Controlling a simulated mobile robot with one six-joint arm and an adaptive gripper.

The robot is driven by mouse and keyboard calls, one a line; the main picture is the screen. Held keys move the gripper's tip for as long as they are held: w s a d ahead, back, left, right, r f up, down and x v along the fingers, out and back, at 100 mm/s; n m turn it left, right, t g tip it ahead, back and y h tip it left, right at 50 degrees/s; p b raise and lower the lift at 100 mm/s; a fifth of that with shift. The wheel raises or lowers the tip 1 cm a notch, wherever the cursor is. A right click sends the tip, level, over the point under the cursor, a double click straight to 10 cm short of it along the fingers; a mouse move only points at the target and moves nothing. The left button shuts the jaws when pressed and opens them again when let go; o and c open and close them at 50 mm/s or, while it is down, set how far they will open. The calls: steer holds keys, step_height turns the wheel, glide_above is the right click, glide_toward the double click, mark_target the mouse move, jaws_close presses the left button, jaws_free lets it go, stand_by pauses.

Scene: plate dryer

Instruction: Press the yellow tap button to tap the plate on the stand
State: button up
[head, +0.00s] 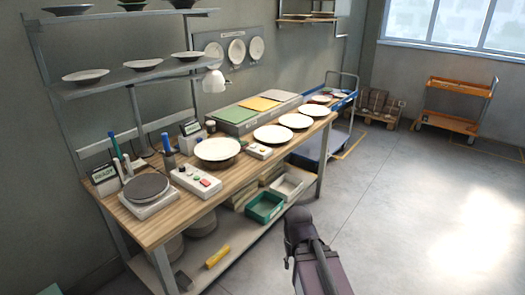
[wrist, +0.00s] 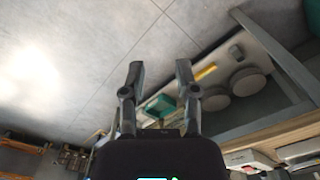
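A white plate (head: 217,149) rests level on a dark stand on the wooden workbench (head: 158,226); its rim hides most of the stand. A small white button box (head: 259,151) is right of it, with small reddish and orange-yellow buttons. I cannot tell for sure which button is the yellow tap button. My gripper (wrist: 160,70) is open and empty in the wrist view, over the floor and lower shelf, apart from the bench top. The head view shows my arm, but not clear fingertips.
A round grey turntable or scale (head: 147,187) stands at the bench's near left end. Several plates lie toward the far right, before coloured pads (head: 258,104). Green crate (head: 265,207) sits on the lower shelf. Floor at right is clear.

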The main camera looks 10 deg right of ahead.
jaws_close()
steer(key=shift+d, duration=0.1)
stand_by(1.2)
